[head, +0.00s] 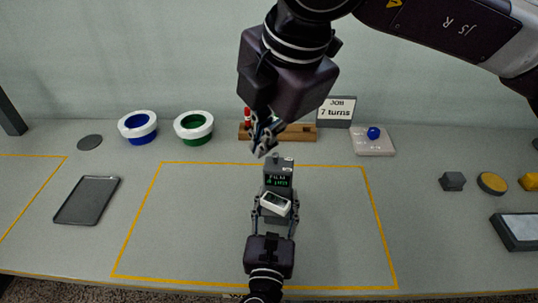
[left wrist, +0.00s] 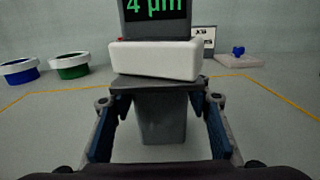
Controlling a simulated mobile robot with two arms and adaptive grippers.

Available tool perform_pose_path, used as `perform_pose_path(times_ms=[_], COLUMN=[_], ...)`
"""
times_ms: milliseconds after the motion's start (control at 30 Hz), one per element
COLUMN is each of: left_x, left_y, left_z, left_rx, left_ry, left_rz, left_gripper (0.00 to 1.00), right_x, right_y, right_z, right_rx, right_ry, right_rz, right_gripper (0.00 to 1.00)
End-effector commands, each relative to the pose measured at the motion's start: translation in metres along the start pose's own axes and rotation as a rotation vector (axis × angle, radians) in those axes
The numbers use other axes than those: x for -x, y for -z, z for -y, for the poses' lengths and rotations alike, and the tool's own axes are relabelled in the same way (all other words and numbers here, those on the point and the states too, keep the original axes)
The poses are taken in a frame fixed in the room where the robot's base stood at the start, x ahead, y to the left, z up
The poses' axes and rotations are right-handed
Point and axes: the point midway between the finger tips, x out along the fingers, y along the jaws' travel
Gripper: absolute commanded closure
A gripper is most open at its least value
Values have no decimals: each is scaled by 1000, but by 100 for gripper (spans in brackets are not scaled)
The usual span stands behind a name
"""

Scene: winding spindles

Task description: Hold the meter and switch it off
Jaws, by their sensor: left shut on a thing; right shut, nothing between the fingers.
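The meter (head: 278,172) is a dark grey upright device with a green lit display. The display reads "FILM 4 µm" in the head view, and "4 µm" shows in the left wrist view (left wrist: 155,10). A white block (head: 275,204) sits across its near side, above a dark grey lower body (left wrist: 160,118). My left gripper (head: 275,211) is shut on this lower body, with a finger on each side. My right gripper (head: 264,148) is shut and empty, pointing down just above and left of the meter's top. I cannot tell whether it touches the meter.
A yellow outline (head: 150,215) surrounds the meter's area. A dark tray (head: 87,200) lies left. Blue-filled (head: 138,126) and green-filled (head: 193,125) white rings, a wooden rack (head: 300,133), a "JOB 7 turns" sign (head: 337,111) and a pad with a blue knob (head: 373,145) stand behind.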

Motion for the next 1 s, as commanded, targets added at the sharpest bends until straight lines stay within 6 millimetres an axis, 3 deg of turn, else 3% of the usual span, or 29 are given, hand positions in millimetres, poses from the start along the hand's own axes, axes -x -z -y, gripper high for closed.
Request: perform_pose_path(times_ms=[233, 367, 800, 1000], left_x=[0, 0, 0, 0], left_y=[4, 4, 4, 4], left_z=[-1, -1, -1, -1], left_rx=[-3, -3, -3, -2], left_ry=[-3, -3, -3, -4], left_rz=[-8, -8, -8, -8], left_gripper=[92, 92, 92, 92], right_x=[-2, -14, -102, -91], right_y=[0, 0, 1, -28], right_z=[0, 0, 1, 0], right_rx=[0, 0, 1, -2], right_ry=[0, 2, 2, -2], right_rz=[-3, -4, -5, -3], right_gripper=[100, 100, 100, 100])
